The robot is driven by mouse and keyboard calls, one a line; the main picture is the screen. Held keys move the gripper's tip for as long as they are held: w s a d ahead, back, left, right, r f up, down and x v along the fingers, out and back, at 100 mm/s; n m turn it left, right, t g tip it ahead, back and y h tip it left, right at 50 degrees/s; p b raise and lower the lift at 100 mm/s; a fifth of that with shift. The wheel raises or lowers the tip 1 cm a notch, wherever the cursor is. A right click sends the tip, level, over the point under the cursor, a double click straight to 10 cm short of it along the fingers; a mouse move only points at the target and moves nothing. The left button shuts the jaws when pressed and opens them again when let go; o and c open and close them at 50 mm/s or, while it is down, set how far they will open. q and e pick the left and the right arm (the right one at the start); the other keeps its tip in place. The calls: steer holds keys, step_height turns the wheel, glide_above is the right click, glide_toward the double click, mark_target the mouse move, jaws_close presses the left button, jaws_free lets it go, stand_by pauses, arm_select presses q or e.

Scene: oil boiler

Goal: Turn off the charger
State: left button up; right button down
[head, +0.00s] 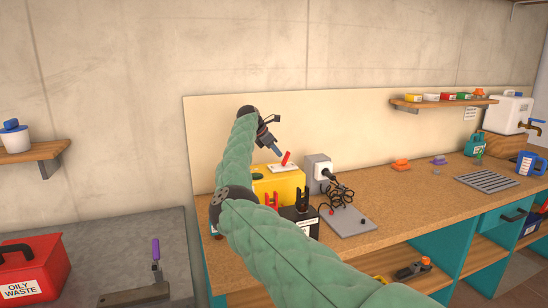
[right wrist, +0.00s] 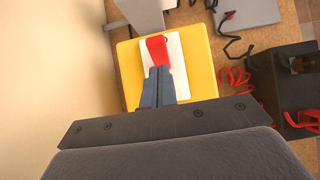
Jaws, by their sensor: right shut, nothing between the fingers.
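The charger is a yellow box (head: 288,190) on the wooden workbench; it also fills the middle of the right wrist view (right wrist: 128,85). A white plate (head: 281,168) lies on its top and carries a red switch lever (head: 286,158), which leans to one side. My right gripper (head: 279,152) is shut and empty, just above the plate and beside the lever. In the right wrist view its blue-grey fingertips (right wrist: 159,70) point at the near end of the red lever (right wrist: 157,48). I cannot tell whether they touch it. My left gripper is out of view.
A black box (head: 300,214) with red and black clamps stands in front of the charger. A grey outlet box (head: 316,166) with a plug and coiled black cable is to the right. A grey plate (head: 347,221) lies there. The wall panel rises close behind.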

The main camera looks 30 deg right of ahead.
steer(key=shift+r, duration=0.1)
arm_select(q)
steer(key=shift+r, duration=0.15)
arm_select(e)
steer(key=shift+r, duration=0.7)
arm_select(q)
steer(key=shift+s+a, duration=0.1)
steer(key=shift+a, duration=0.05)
